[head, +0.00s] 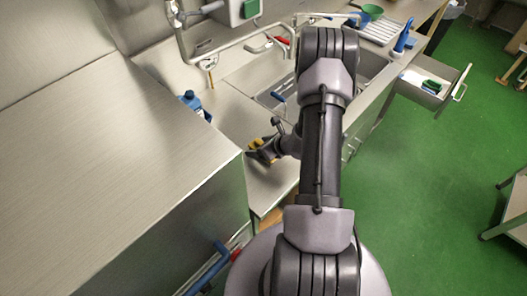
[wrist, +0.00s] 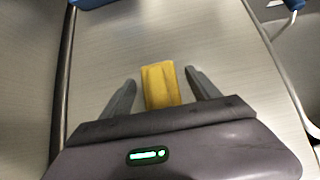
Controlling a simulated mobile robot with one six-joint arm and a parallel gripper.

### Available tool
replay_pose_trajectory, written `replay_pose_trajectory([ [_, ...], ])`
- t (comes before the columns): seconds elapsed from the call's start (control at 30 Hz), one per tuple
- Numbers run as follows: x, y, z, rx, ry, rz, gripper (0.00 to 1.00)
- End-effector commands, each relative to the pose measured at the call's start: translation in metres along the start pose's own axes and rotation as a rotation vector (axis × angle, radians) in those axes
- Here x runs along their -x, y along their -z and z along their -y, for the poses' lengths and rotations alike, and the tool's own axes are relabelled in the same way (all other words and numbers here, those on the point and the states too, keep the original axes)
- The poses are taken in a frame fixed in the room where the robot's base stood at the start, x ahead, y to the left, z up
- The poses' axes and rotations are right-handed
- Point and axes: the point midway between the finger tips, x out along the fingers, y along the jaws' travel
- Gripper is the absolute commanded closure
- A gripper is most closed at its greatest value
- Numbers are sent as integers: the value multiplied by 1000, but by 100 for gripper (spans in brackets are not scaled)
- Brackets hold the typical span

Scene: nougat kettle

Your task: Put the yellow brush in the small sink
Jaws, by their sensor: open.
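The yellow brush (wrist: 160,85) lies on the steel counter in the wrist view, between the two fingers of my gripper (wrist: 160,78), with gaps on both sides. Only a yellow block-like part shows; its near end is hidden by the gripper body. In the head view, a bit of yellow from the brush (head: 257,144) shows at my gripper (head: 259,152), low over the counter. My gripper is open. A sink basin (head: 268,98) is set in the counter behind my arm, which hides part of it; I cannot tell its full size.
A blue bottle (head: 190,100) stands on the counter left of the sink. A steel cabinet (head: 110,170) rises at the left. An open drawer (head: 425,88) juts out at the right. The green floor is clear in the middle.

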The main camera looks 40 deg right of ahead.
Motion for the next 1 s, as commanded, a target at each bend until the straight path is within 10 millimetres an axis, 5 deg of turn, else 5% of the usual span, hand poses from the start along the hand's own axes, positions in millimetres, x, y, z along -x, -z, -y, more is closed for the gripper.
replay_pose_trajectory([
  [0.13, 1, 0, 0, 0, 0, 0, 31],
  [0.5, 1, 0, 0, 1, -1, 0, 100],
  [1.0, 23, -23, 0, 3, 1, 2, 100],
])
